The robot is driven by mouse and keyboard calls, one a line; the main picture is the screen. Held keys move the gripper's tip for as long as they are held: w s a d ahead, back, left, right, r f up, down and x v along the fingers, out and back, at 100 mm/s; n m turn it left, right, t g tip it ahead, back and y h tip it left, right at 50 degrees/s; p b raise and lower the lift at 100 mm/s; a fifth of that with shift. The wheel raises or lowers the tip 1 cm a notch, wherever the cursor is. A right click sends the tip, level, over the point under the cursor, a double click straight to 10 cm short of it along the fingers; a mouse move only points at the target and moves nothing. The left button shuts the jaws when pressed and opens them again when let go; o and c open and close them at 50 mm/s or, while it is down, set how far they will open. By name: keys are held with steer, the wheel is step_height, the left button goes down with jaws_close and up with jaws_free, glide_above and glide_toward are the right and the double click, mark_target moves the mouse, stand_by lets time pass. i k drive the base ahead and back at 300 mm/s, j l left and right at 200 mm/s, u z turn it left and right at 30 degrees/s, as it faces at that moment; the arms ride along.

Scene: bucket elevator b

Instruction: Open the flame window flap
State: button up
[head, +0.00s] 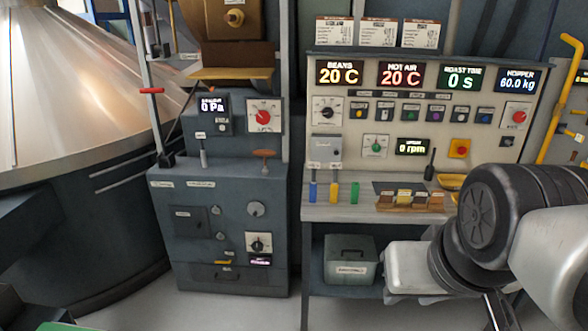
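A grey burner cabinet (225,282) stands left of centre. On its front is a small dark square panel (188,220) with a pale label, lying flat against the face. It may be the flame window flap and it looks shut, but the label is too small to read. My arm is at the lower right, in front of the control desk. I cannot make out the fingers of my gripper, so I cannot tell whether it is open or shut. No part of my arm touches the cabinet.
The control desk (325,208) stands right of the cabinet, with a grey box (350,262) on its lower shelf. A big metal cone (75,80) on a dark drum is at the left. A red-brown handle (264,154) sticks up from the cabinet top. Floor shows before the cabinet.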

mark_target(256, 208)
steer(key=i+u, duration=0.1)
steer(key=u, duration=0.4)
steer(key=i+u, duration=0.15)
steer(key=u, duration=0.3)
steer(key=i+l+u, duration=0.1)
steer(key=i+u, duration=0.15)
steer(key=i, duration=0.15)
steer(key=i+l+u, duration=0.2)
steer(key=i, duration=0.2)
steer(key=i+l+u, duration=0.25)
steer(key=i+l, duration=0.2)
steer(key=i, duration=0.15)
steer(key=i+l, duration=0.25)
steer(key=i, duration=0.1)
